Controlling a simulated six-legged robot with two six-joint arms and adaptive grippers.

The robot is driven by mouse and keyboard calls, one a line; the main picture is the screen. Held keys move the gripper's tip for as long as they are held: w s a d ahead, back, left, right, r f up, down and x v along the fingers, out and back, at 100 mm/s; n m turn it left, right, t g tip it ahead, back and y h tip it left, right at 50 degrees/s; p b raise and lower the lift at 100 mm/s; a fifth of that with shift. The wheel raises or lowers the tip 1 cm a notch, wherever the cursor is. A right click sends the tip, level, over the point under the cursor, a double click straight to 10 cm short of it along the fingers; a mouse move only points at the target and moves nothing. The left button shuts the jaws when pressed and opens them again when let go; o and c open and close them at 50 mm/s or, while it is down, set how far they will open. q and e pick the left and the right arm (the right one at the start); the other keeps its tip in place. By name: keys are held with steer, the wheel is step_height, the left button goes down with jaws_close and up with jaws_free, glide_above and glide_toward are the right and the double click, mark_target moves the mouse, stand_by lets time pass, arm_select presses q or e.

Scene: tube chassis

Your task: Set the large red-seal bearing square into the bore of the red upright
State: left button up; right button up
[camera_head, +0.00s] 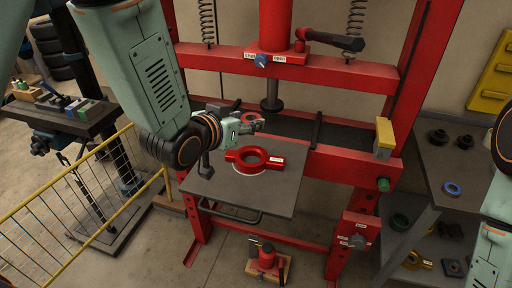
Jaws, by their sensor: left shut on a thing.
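The red upright (273,163) lies on the grey press table, its round bore facing up and a pale ring showing under its edge. My left gripper (250,124) is just behind and above it, shut on the large red-seal bearing (251,116). Only a small part of the bearing shows, red with a dark rim, and its tilt is hard to tell. The bearing is apart from the upright's bore. Part of my right arm shows at the right edge; its gripper is out of view.
The red press frame (345,70) surrounds the table (286,188), with its ram (271,95) hanging behind the bore. A yellow-topped block (385,135) stands on the right beam. A side bench (460,180) holds a blue ring (452,189) and dark parts. A yellow railing (70,200) stands left.

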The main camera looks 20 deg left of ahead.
mark_target(245, 156)
arm_select(q)
steer(key=shift+w+a, duration=0.15)
steer(key=shift+w, duration=0.1)
steer(key=f, duration=0.3)
steer(key=f+b, duration=0.1)
steer(key=shift+s+d+f, duration=0.2)
steer(key=shift+s+f, duration=0.05)
steer(key=shift+f, duration=0.15)
steer(key=f, duration=0.4)
steer(key=shift+w+a+f+b, duration=0.1)
steer(key=shift+a+b, duration=0.1)
steer(key=shift+b, duration=0.15)
steer(key=shift+f, duration=0.3)
steer(key=shift+d, duration=0.15)
steer(key=shift+f, duration=0.2)
steer(key=shift+f+b, duration=0.25)
steer(key=shift+b, duration=0.05)
steer(key=shift+f, duration=0.15)
